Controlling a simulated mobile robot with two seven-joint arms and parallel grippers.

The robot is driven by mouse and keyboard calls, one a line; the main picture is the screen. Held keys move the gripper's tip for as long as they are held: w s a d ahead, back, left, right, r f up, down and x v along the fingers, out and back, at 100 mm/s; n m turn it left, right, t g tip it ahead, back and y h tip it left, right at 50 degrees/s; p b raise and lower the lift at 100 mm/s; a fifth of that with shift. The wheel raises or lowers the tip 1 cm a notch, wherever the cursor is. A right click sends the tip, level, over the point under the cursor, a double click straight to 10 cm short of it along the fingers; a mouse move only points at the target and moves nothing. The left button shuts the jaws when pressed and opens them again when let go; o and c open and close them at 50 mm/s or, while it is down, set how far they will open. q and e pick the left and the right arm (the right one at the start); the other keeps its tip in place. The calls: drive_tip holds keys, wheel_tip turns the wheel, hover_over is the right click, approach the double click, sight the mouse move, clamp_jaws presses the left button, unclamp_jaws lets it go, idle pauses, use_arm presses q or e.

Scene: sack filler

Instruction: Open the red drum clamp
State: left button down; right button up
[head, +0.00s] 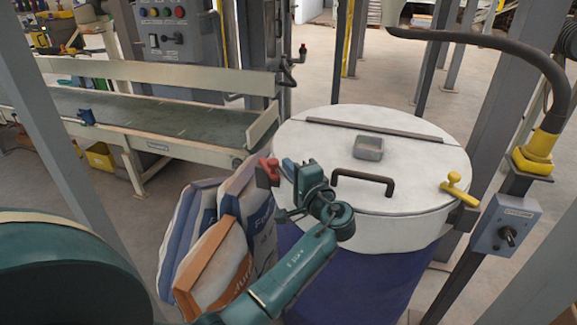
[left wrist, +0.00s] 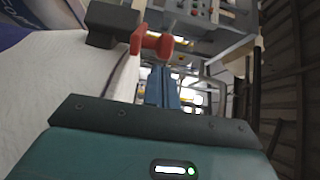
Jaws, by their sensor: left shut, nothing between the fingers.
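The red drum clamp (head: 268,168) is on the left rim of a blue drum (head: 345,265) with a white lid (head: 400,135). In the left wrist view the red clamp handle (left wrist: 152,44) shows just beyond my fingertips, next to a dark bracket (left wrist: 112,25). My left gripper (head: 288,168) is at the lid's left edge, close to the right of the red clamp. Its blue fingers (left wrist: 160,80) are shut with nothing between them. I cannot tell whether they touch the handle. My right gripper is not in view.
A yellow clamp (head: 455,192) is on the drum's right rim. The lid carries a dark handle (head: 362,182) and a small grey box (head: 368,148). Filled sacks (head: 215,255) stand left of the drum. A conveyor (head: 170,120) and a grey control box (head: 507,225) are nearby.

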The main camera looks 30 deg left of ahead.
sight(276, 166)
use_arm(q)
drive_tip(key=shift+w+a, duration=0.1)
idle(0.5)
drive_tip(key=s+m+t+h+p, duration=0.1)
drive_tip(key=s+a+m+t+h+p, duration=0.1)
drive_tip(key=s+t, duration=0.1)
drive_tip(key=shift+a, duration=0.15)
idle(0.5)
